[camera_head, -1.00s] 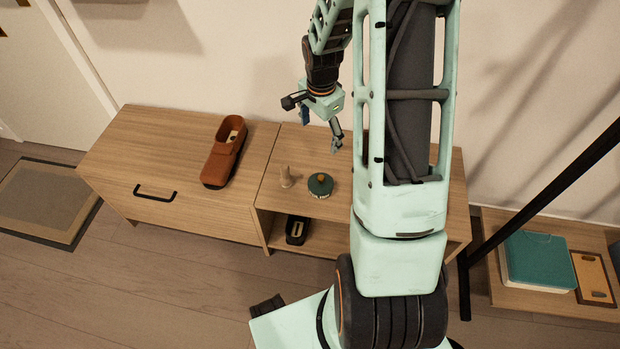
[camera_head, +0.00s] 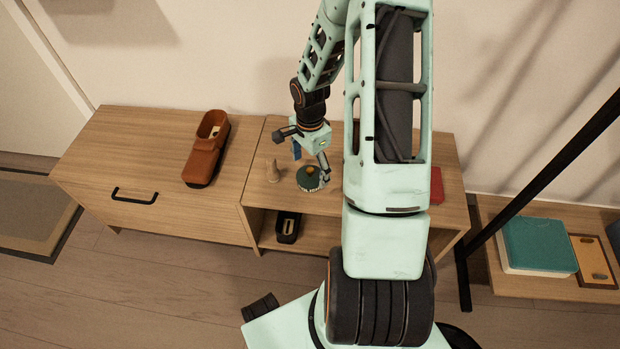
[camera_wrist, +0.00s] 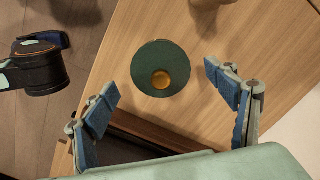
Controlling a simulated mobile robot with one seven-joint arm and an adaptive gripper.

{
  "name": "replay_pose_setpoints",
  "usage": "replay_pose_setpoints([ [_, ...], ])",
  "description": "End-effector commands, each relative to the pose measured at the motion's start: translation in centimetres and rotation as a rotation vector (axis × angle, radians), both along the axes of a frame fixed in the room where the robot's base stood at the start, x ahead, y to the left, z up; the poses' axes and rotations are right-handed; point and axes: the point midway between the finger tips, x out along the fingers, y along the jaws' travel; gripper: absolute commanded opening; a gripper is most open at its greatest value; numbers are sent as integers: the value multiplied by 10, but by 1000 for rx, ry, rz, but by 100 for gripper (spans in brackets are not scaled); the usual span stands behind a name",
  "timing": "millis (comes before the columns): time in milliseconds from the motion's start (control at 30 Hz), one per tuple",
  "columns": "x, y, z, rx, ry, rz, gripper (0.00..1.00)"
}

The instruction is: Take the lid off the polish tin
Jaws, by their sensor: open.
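The polish tin (camera_head: 311,184) stands on the wooden cabinet top in the head view. Its green lid with a round orange-gold knob (camera_head: 310,170) is on it. In the wrist view the round green lid (camera_wrist: 150,58) and its brass-coloured knob (camera_wrist: 161,79) show from above, the lid hiding most of the tin. My gripper (camera_head: 310,160) is just above and behind the tin in the head view. In the wrist view my gripper (camera_wrist: 168,92) is open, its blue-padded fingers wide apart and the knob between and slightly beyond them. Nothing is held.
A tan cone-shaped piece (camera_head: 273,172) stands close left of the tin. A black item (camera_head: 288,228) sits on the shelf below. A red object (camera_head: 437,186) shows right, partly behind my arm.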

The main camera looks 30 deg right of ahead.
Motion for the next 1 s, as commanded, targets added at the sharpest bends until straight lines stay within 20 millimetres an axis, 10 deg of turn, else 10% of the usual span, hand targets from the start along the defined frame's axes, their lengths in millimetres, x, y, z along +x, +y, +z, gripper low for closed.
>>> replay_pose_setpoints([
  [367,1,-1,-16,-1,-2,-1,79],
  [733,1,-1,-16,-1,-2,-1,41],
  [1000,1,-1,-16,-1,-1,-1,39],
])
